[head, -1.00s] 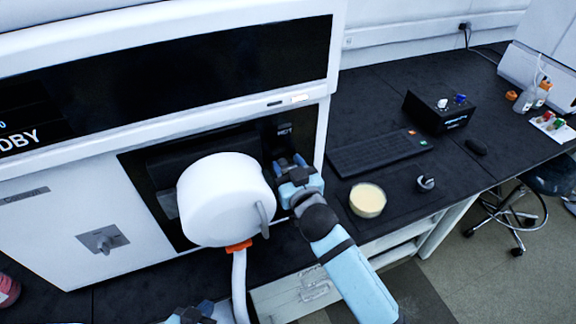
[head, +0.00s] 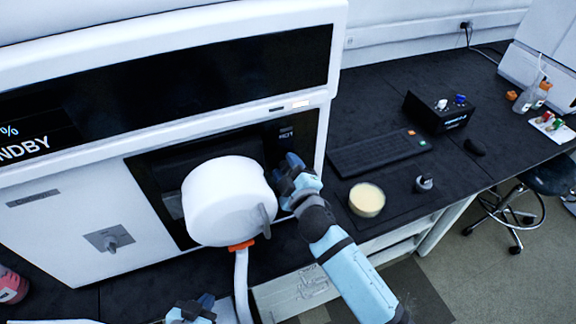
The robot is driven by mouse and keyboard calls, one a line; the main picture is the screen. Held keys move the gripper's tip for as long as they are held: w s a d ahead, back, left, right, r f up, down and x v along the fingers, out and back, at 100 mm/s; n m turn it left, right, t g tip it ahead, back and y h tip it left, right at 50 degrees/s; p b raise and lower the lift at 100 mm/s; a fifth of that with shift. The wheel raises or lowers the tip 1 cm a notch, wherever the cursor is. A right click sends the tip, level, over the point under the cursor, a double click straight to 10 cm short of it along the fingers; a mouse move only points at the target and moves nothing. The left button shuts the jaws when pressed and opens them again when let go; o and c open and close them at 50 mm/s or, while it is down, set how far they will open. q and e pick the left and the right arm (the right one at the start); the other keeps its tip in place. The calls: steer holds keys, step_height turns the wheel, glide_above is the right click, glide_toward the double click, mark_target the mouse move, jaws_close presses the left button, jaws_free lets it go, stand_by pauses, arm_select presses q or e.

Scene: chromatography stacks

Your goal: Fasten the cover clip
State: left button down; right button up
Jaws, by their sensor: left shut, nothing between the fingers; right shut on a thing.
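A large white round body (head: 222,202) with a grey lever (head: 267,222) on its right side is in front of the instrument's dark opening. I cannot tell for sure which part is the cover clip. My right gripper (head: 288,165) is just beyond the right edge of this white body, close to the dark panel. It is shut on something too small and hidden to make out. My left gripper (head: 190,306) is shut and empty at the bottom edge, below the white body, only partly in view.
The white instrument (head: 60,215) has a knob plate (head: 108,238) and a display. An orange collar (head: 241,245) and pale tube hang below the white body. To the right are a keyboard (head: 380,153), a cream-filled bowl (head: 367,200) and a black box (head: 440,112). Bare bench lies between.

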steer(key=n, duration=0.4)
steer(key=shift+a+r+n+p, duration=0.1)
steer(key=shift+n+p, duration=0.2)
steer(key=shift+p, duration=0.1)
steer(key=shift+a+n+p, duration=0.1)
steer(key=shift+n+p, duration=0.2)
steer(key=shift+n, duration=1.2)
steer(key=o, duration=0.9)
steer(key=shift+s, duration=0.1)
steer(key=b+v, duration=0.2)
steer(key=v, duration=1.1)
steer(key=shift+s, duration=0.3)
